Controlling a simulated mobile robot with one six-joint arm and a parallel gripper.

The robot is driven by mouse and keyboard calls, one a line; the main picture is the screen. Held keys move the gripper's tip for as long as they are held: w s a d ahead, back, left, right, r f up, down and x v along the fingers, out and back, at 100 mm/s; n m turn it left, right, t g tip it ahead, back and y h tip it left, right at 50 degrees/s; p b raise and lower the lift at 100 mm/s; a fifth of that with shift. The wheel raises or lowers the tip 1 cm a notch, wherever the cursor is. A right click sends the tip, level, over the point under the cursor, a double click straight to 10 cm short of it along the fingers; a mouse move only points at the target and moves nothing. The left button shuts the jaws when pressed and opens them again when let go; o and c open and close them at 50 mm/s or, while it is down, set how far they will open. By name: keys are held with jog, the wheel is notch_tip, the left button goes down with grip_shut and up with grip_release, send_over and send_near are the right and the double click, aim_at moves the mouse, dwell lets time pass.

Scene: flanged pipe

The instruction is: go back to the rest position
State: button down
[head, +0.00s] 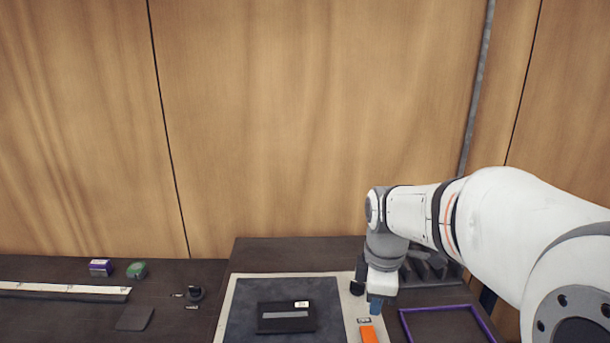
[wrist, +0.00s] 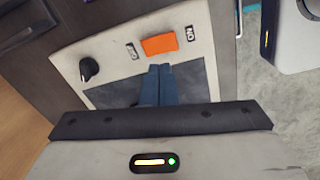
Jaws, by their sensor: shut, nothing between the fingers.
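My gripper (head: 376,306) points down over the right border of a pale-framed board (head: 229,308) on the dark bench. Its blue fingers are shut together and empty; they also show in the wrist view (wrist: 159,72). An orange block-like switch (wrist: 160,44) lies just beyond the fingertips, between two small printed labels. It also shows in the head view (head: 369,335), below the gripper in the picture. The fingertips look apart from it, but their height above the board is hard to tell.
A black knob (wrist: 89,69) sits on the board's border. A black box (head: 286,317) lies on its dark middle. A purple frame (head: 448,308) is at right. A white strip (head: 60,289), a purple-white box (head: 100,267) and a green item (head: 137,270) lie left. Wood panels stand behind.

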jog(key=s+m+t, duration=0.3)
jog(key=s+m, duration=0.9)
jog(key=m, duration=0.3)
jog(key=shift+s+r, duration=0.2)
jog(key=shift+s, duration=0.05)
jog(key=c, duration=2.1)
grip_release()
